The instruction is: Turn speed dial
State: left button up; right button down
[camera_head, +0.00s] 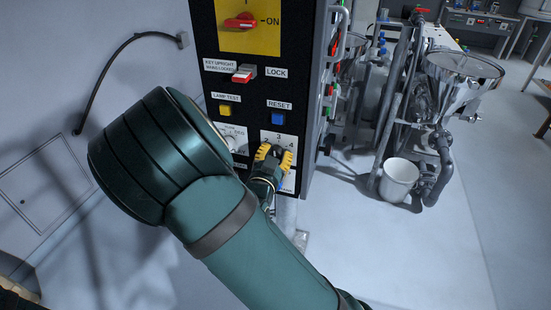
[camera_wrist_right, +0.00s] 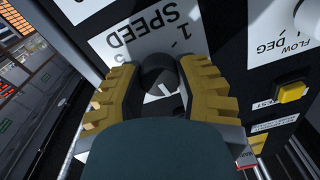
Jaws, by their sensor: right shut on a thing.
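The speed dial (camera_wrist_right: 158,76) is a dark round knob on a white plate marked SPEED, seen upside down in the right wrist view. A 1 shows on its scale beside the knob. My right gripper (camera_wrist_right: 160,92) has its yellow fingers on either side of the knob and is shut on it. In the head view my right gripper (camera_head: 275,158) is at the lower right of the panel, with 2, 3 and 4 visible around the dial. The fingers and my arm hide most of the knob, so its pointer is unclear. My left gripper is not in view.
Above the dial on the control panel (camera_head: 208,50) are a blue reset button (camera_head: 278,118), a yellow lamp test button (camera_head: 225,111), a red key switch (camera_head: 243,75) and a red rotary switch (camera_head: 241,21). A white bucket (camera_head: 399,180) and metal hopper (camera_head: 463,75) stand right. Open floor lies between.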

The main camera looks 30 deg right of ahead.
jog(key=shift+r+m, duration=0.1)
jog(key=shift+m, duration=0.6)
jog(key=c, duration=0.6)
grip_release()
jog(key=v, duration=0.7)
jog(key=shift+s+a, duration=0.1)
jog(key=shift+a, duration=0.1)
